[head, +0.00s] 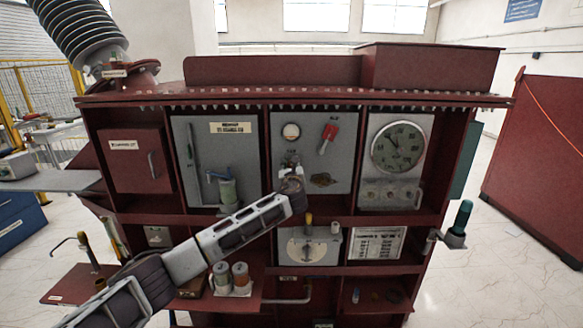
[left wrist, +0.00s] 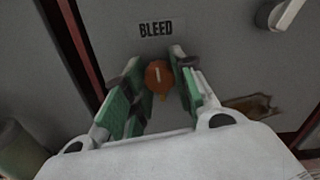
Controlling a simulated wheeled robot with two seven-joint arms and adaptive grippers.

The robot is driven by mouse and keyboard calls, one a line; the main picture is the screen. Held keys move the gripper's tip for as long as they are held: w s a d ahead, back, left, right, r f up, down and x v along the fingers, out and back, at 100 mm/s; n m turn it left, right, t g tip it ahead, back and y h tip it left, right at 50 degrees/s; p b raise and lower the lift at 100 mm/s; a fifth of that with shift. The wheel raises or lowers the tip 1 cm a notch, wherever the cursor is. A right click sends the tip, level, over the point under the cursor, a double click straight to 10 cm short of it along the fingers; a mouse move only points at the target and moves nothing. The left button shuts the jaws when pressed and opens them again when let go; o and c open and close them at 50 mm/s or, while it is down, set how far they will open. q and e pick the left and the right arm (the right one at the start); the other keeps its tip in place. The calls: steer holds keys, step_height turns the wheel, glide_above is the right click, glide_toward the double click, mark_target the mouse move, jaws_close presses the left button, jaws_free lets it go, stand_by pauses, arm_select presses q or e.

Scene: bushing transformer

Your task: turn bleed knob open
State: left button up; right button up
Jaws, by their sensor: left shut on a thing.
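The bleed knob (left wrist: 158,74) is a round orange-brown knob with a pale, nearly upright line on its face. It sits on a grey panel below a BLEED label (left wrist: 156,29) in the left wrist view. My left gripper (left wrist: 160,88) has a green-padded finger on each side of the knob and is shut on it. In the head view my left gripper (head: 289,168) reaches the lower left part of the middle grey panel (head: 340,125), and the knob is hidden behind it. My right gripper is not in view.
The red cabinet has a red-handled switch (head: 328,137) and a round gauge (head: 398,147) right of my gripper. A tap-like fitting (head: 222,185) stands to its left. A shelf with two cylinders (head: 240,274) lies below my arm. A brownish plate (left wrist: 250,107) is right of the knob.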

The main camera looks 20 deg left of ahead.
arm_select(q)
steer(key=shift+f, duration=0.1)
steer(key=shift+n+h+b, duration=0.4)
steer(key=shift+n+b, duration=2)
steer(key=shift+n, duration=6.1)
steer(key=o, duration=1.1)
steer(key=shift+c, duration=0.2)
